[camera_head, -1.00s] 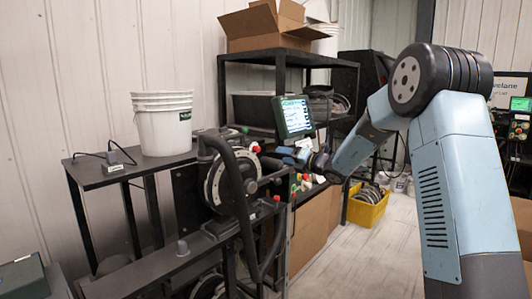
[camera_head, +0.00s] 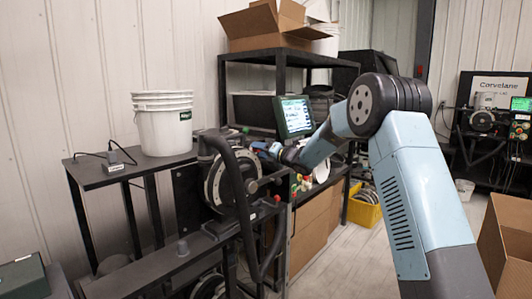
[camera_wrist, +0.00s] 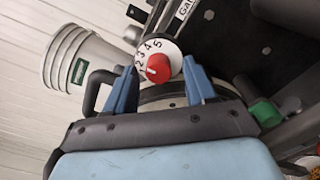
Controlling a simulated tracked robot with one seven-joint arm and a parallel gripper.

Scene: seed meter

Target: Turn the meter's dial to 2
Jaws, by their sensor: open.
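The meter's dial (camera_wrist: 158,67) shows in the wrist view as a red knob on a white face numbered 1 to 5. A pale mark on the knob lies on the side of the low numbers; I cannot tell exactly which number it points to. My gripper (camera_wrist: 160,72) is open, with its blue fingers on either side of the knob in the picture. I cannot tell whether they touch it. In the head view my gripper (camera_head: 268,150) is beside the upper right of the round seed meter (camera_head: 218,182). The dial is not clearly visible there.
A thick black hose (camera_head: 240,190) curves in front of the meter. A white bucket stack (camera_head: 163,122) stands on a side table at left. A small screen (camera_head: 294,117) is behind my gripper. A green knob (camera_wrist: 266,113) lies right of the fingers.

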